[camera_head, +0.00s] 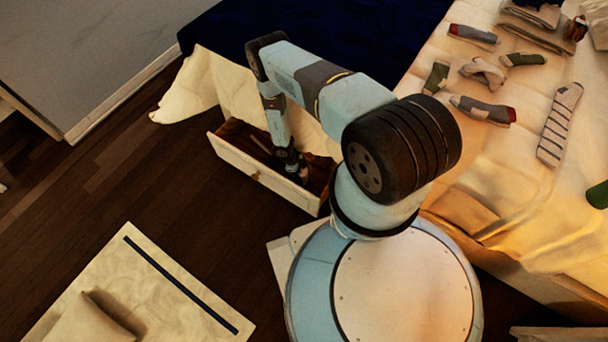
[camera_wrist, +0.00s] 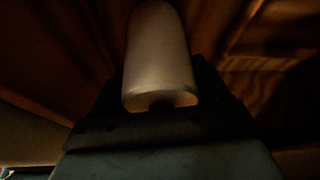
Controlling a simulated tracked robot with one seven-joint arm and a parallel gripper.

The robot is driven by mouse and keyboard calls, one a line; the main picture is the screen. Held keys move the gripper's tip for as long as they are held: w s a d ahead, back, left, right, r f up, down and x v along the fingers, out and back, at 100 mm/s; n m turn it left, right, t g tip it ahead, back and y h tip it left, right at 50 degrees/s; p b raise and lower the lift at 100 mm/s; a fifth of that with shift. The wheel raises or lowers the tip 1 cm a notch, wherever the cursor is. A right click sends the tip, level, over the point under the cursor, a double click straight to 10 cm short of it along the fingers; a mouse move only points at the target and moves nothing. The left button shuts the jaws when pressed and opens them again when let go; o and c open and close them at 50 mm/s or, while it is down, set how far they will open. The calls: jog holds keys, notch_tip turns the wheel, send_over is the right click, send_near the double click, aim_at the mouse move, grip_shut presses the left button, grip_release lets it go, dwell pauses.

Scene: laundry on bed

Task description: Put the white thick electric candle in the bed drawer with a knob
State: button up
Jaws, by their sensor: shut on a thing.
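The white thick candle (camera_wrist: 158,58) is in the wrist view, a pale cylinder held between the dark fingers of my gripper (camera_wrist: 160,95). My gripper is shut on it. In the head view my gripper (camera_head: 290,165) reaches down inside the open bed drawer (camera_head: 262,176), which has a pale front with a small knob (camera_head: 255,176). The candle cannot be made out in the head view. Brown wood of the drawer's inside surrounds the candle in the wrist view. I cannot tell whether the candle touches the drawer floor.
The bed (camera_head: 450,75) with several socks and folded clothes lies to the right. A pale cloth (camera_head: 190,90) hangs by the drawer's far end. A rug (camera_head: 150,290) with a cushion (camera_head: 90,322) lies at lower left. Dark wooden floor in front of the drawer is clear.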

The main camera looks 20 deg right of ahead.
jog(key=shift+f, duration=1.25)
jog(key=o, duration=1.2)
jog(key=shift+f, duration=0.1)
jog(key=v, duration=1.2)
